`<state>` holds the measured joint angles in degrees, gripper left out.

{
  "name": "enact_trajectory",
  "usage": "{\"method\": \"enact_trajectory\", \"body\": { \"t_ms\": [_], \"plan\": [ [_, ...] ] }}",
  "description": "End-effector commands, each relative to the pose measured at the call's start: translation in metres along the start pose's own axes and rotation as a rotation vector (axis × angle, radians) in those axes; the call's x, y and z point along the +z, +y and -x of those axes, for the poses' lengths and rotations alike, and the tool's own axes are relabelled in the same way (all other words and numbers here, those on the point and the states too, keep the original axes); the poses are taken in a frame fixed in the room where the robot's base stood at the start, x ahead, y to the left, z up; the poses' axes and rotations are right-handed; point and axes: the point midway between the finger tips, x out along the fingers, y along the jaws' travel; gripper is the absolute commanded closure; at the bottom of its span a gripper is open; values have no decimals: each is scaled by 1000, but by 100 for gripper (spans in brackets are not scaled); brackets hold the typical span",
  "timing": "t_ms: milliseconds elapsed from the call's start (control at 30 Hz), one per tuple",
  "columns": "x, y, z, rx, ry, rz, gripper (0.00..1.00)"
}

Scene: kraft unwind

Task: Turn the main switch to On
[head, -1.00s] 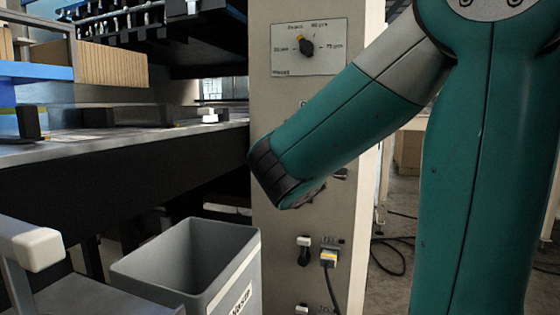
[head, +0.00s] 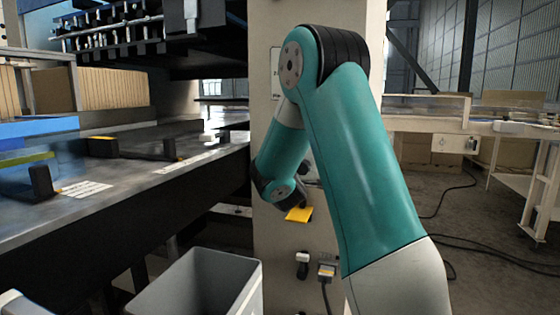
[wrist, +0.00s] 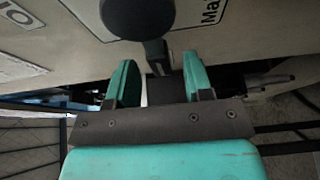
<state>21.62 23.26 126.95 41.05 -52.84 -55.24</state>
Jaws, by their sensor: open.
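In the wrist view, a black switch (wrist: 138,16) with a round hub and a straight handle (wrist: 157,52) sits on a pale panel at the top. A white label (wrist: 208,12) beside it shows the letters "Ma", the rest cut off. My gripper (wrist: 158,64) is open, its two teal fingers on either side of the handle's end. I cannot tell whether either finger touches it. In the head view my arm hides the gripper and the switch against the cabinet (head: 276,235).
In the head view a small yellow piece (head: 299,214) shows below my arm's end. A plug with a cable (head: 326,271) is lower on the cabinet. A grey bin (head: 195,280) stands in front, left of my arm. The machine bed (head: 110,185) lies left.

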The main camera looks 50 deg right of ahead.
Motion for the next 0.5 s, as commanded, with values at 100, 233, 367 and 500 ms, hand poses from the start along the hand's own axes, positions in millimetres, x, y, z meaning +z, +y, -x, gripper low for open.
{"method": "enact_trajectory", "body": {
  "t_ms": [100, 233, 367, 500],
  "plan": [
    [0, 1, -13, 0, -1, -1, 53],
    [0, 0, -19, -1, 0, 0, 53],
    [0, 0, -20, 0, 0, 0, 53],
    [0, 0, -20, 0, 0, 0, 55]
  ]
}}
